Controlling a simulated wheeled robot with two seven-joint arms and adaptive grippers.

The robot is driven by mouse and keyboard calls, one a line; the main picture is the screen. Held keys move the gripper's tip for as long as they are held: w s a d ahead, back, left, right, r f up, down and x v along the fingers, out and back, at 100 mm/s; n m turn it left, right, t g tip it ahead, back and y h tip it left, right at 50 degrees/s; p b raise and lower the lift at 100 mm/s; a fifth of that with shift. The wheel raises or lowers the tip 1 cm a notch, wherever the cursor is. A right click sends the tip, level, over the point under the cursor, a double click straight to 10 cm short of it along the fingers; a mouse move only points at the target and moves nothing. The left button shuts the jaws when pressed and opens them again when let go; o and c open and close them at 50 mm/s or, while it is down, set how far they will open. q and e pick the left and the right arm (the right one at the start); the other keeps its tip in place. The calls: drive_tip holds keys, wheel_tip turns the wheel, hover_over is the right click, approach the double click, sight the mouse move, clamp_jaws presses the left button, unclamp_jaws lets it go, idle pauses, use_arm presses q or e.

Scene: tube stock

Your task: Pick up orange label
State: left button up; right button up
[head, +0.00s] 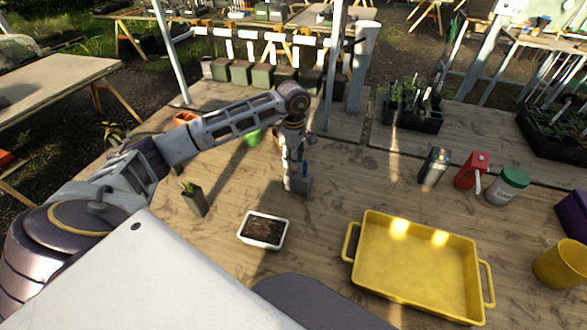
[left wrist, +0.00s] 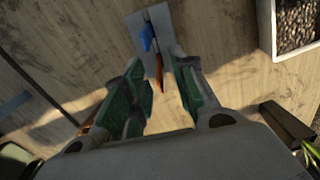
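The orange label (left wrist: 160,74) is a thin strip standing in a small light-grey block in the left wrist view. A blue label (left wrist: 147,38) stands in the same block (left wrist: 135,25), beside the orange one. The block (head: 303,185) also shows in the head view, mostly behind my gripper. My left gripper (left wrist: 158,70) points down at the block, with its green-padded fingers apart on either side of the orange label. I cannot tell whether either finger touches it. In the head view my left gripper (head: 296,168) is over the block. My right gripper is in neither view.
A white soil tray (head: 263,230) and a dark potted plant (head: 195,200) stand near the block. A yellow tray (head: 420,265) lies to the right. Bare wood surrounds the block.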

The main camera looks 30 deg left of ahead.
use_arm(q)
drive_tip(key=shift+f, duration=0.75)
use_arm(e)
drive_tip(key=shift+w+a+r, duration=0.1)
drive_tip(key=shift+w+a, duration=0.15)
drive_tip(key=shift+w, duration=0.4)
use_arm(q)
clamp_jaws()
drive_tip(key=shift+r, duration=0.15)
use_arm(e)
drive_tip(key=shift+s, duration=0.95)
